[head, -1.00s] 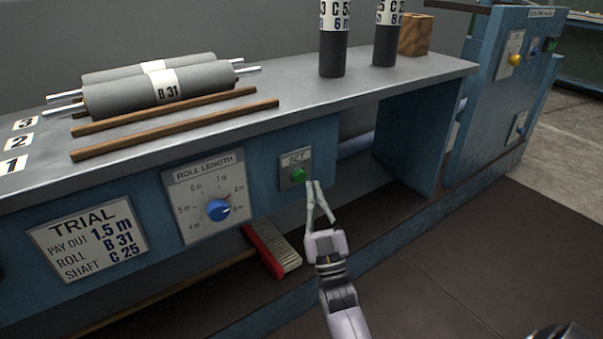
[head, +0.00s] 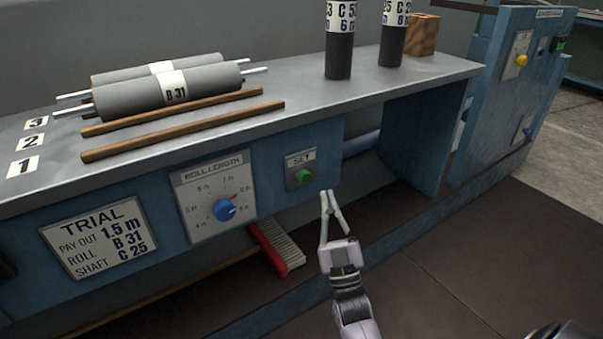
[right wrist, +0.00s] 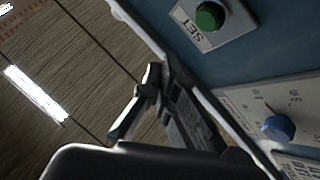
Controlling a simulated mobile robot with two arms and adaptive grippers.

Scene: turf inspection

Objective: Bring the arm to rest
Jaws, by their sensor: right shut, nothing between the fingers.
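My right gripper (head: 326,194) is shut and empty in the head view. Its fingertips are in front of the blue bench front, a little below and right of the green SET button (head: 304,176), and look apart from it. The right wrist view shows the SET button (right wrist: 209,16) at the top and the gripper's fingers (right wrist: 150,75) in the middle. My left gripper is not in view.
A blue ROLL LENGTH dial (head: 224,210) and a TRIAL sign (head: 98,239) are on the bench front. Grey rolls (head: 170,88) and dark upright cylinders (head: 339,55) are on the bench top (head: 290,125). A red brush (head: 276,248) is below. The floor at right is clear.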

